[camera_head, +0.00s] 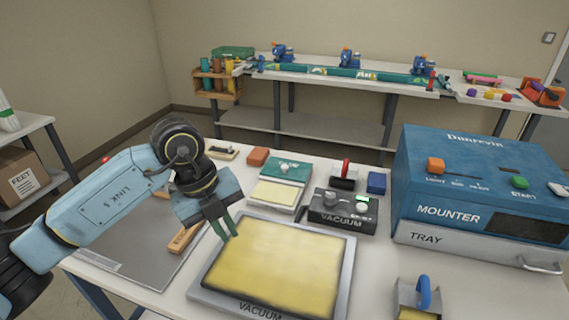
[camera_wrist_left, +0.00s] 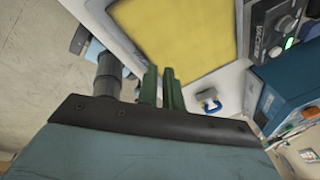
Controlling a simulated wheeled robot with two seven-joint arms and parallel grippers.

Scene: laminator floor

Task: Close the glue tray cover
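A small glue tray with a pale yellow surface (camera_head: 277,194) stands on the white table behind the vacuum plate. A teal cover with a white knob (camera_head: 286,168) sits at its far end, and the yellow surface in front of it is uncovered. My left gripper (camera_head: 224,229) has green fingers pointing down, left of and nearer than the tray, above the left far edge of the vacuum plate. The fingers (camera_wrist_left: 162,86) show a narrow gap with nothing between them in the wrist view. My right gripper is not in view.
The vacuum plate with a yellow sheet (camera_head: 275,265) fills the table's front middle. The vacuum box (camera_head: 342,211) stands right of the tray, and the blue mounter (camera_head: 480,185) stands farther right. A blue-handled metal block (camera_head: 420,300) is at front right.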

